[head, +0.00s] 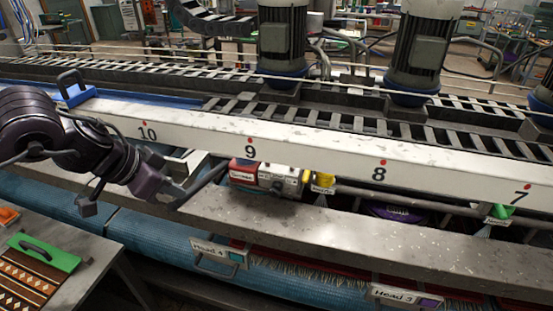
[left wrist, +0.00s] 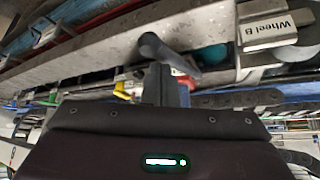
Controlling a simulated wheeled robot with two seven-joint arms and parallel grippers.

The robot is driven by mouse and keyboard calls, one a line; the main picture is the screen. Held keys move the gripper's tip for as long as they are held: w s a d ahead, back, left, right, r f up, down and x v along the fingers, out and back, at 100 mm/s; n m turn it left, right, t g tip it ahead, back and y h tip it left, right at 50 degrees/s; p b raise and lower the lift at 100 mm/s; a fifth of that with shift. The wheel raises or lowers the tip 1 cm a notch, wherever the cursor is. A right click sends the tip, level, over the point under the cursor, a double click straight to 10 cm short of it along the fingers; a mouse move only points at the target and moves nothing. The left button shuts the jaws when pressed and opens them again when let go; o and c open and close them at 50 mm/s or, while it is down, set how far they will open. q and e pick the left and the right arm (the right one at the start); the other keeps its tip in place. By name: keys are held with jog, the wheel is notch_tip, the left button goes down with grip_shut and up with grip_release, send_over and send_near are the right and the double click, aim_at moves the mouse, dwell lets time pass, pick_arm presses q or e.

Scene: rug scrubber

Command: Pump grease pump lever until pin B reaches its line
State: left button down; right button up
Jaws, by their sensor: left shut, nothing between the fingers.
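The grease pump (head: 282,181) is a grey block with a red labelled part at its left, under the white beam between numbers 9 and 8 in the head view. Its dark lever (head: 208,181) slopes down to the left towards my left gripper (head: 172,197). My left gripper is shut and empty, at the lever's outer end. In the left wrist view a dark round-ended bar (left wrist: 172,54), apparently the lever, lies just beyond the shut fingers (left wrist: 166,85). I cannot tell whether they touch. Pin B and its line are too small to make out. My right gripper is not in view.
The white numbered beam (head: 325,163) runs above the pump and a grey rail (head: 300,222) below it. A yellow part (head: 322,182) sits right of the pump. A "Wheel B" label (left wrist: 268,30) shows in the wrist view.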

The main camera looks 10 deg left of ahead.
pick_arm(q)
notch_tip(320, 180, up, 5)
jog(key=p, duration=0.2)
jog(key=shift+f+p, duration=0.2)
jog(key=shift+p, duration=0.15)
notch_tip(320, 180, up, 2)
jog(key=shift+r, duration=0.2)
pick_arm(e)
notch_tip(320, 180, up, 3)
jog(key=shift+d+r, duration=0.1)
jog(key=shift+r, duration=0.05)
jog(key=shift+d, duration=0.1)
pick_arm(q)
jog(key=shift+f+b, duration=0.75)
jog(key=shift+f, duration=0.5)
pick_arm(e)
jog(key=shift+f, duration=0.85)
